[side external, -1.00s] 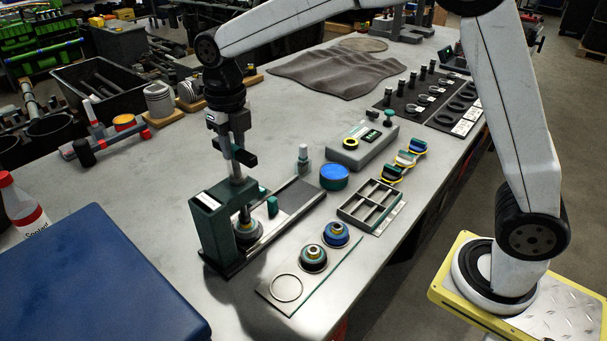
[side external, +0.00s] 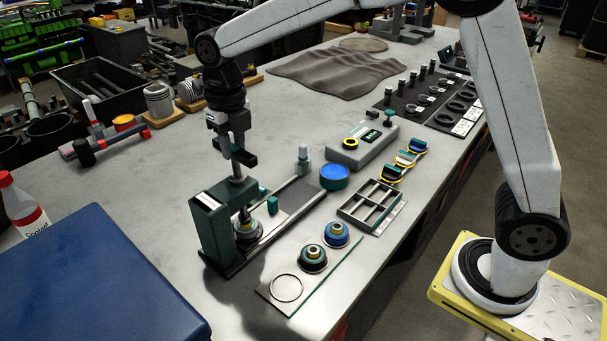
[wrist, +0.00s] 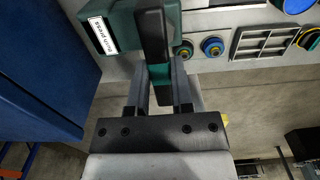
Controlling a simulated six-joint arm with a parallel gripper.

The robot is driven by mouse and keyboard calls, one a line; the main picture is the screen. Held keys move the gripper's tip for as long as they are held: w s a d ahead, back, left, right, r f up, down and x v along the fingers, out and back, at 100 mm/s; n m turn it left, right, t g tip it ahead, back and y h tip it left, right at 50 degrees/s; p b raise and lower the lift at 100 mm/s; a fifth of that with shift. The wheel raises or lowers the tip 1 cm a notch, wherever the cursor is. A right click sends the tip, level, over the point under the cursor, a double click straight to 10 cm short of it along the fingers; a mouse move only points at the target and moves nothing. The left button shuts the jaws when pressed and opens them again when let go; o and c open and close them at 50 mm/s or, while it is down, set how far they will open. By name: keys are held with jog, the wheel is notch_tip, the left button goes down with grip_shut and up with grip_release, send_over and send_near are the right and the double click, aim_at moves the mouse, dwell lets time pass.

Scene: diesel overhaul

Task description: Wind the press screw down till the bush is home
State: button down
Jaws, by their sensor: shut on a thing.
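The bush press (side external: 210,222) has a green frame and stands at the near left of the bench. Its upright steel screw (side external: 237,170) runs down into the frame, with a dark crossbar handle (side external: 243,157) on top. My gripper (side external: 233,148) points down above the press and is shut on that handle. In the wrist view the two fingers (wrist: 158,85) lie either side of the black and green bar (wrist: 153,40). Under the screw, a round stepped piece (side external: 247,228) sits in the press, partly hidden by the frame; I cannot tell how far the bush is seated.
A plate with two stepped round parts (side external: 313,257) and an empty ring lies right of the press. A divided tray (side external: 370,205), a blue-topped tin (side external: 334,176) and a grey device (side external: 362,145) stand beyond. A blue case (side external: 90,285) fills the near left.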

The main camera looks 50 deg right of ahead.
jog(key=m, duration=0.4)
jog(key=shift+f+m, duration=0.1)
jog(key=shift+m, duration=0.6)
